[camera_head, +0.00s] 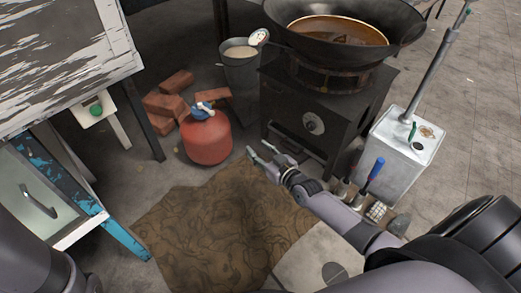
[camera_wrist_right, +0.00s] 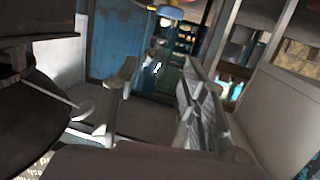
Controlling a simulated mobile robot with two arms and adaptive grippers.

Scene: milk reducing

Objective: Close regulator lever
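A red gas cylinder (camera_head: 206,138) stands on the floor left of the stove. A blue regulator (camera_head: 201,112) sits on its top, with a pale lever (camera_head: 206,106) on it; the lever's exact position is too small to tell. My right gripper (camera_head: 262,154) is to the right of the cylinder and apart from it, with its fingers spread and empty. In the right wrist view the two fingers of the right gripper (camera_wrist_right: 155,98) stand wide apart with nothing between them. My left gripper is out of view.
A black stove (camera_head: 318,112) carries a large wok (camera_head: 345,28). A grey bucket (camera_head: 240,70) and bricks (camera_head: 165,105) stand behind the cylinder. A metal canister (camera_head: 405,150) is at right. A brown mat (camera_head: 215,230) lies in front; a worn table (camera_head: 60,50) is at left.

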